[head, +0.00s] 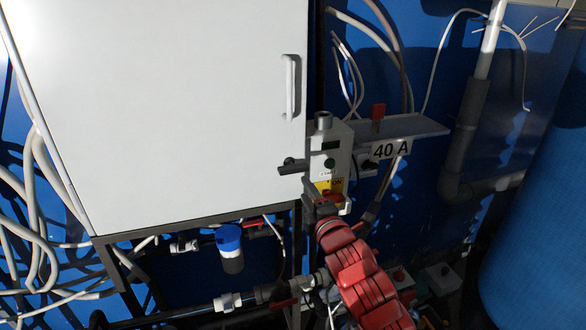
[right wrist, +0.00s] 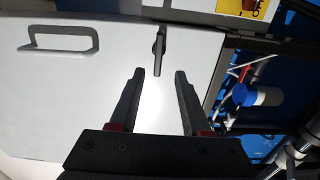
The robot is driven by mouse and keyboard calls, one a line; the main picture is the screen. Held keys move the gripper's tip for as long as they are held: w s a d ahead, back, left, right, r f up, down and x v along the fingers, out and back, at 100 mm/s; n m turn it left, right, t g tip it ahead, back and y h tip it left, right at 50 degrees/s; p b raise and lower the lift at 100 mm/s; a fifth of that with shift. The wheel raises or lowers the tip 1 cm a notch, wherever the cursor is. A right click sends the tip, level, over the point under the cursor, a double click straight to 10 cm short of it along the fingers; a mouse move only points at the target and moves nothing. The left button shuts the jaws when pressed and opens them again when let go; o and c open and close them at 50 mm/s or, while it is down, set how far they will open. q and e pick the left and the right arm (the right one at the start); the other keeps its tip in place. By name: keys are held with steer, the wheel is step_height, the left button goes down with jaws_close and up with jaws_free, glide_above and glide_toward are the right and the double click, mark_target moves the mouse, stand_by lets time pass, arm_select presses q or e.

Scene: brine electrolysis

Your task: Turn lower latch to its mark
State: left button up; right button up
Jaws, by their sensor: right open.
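The lower latch (head: 291,166) is a small dark lever at the right edge of the white cabinet door (head: 160,100), below the door's handle. It lies about horizontal in the head view. In the right wrist view the latch (right wrist: 158,50) stands beyond my fingertips, roughly in line with the gap between them. My right gripper (right wrist: 156,75) is open and empty, apart from the latch. In the head view the right gripper (head: 313,190) is in front of the control box, right of the door's lower corner. I cannot make out the latch's mark. My left gripper is out of view.
A light handle (head: 290,87) sits above the latch. A grey control box (head: 329,158) and a shelf with a "40 A" label (head: 391,149) stand close on the right. A blue-capped filter (head: 230,245) and pipes are below; a blue tank (head: 540,220) is far right.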

mark_target(295, 171)
steer(key=p+x, duration=0.2)
steer(key=x, duration=0.3)
steer(key=p+x, duration=0.1)
steer(key=x, duration=0.3)
steer(key=shift+w+a+r+p, duration=0.2)
steer(key=shift+w+p, duration=0.1)
steer(key=shift+p, duration=0.1)
steer(key=shift+w+a+f, duration=0.1)
steer(key=shift+w+f, duration=0.05)
steer(key=shift+w, duration=0.4)
jaws_close()
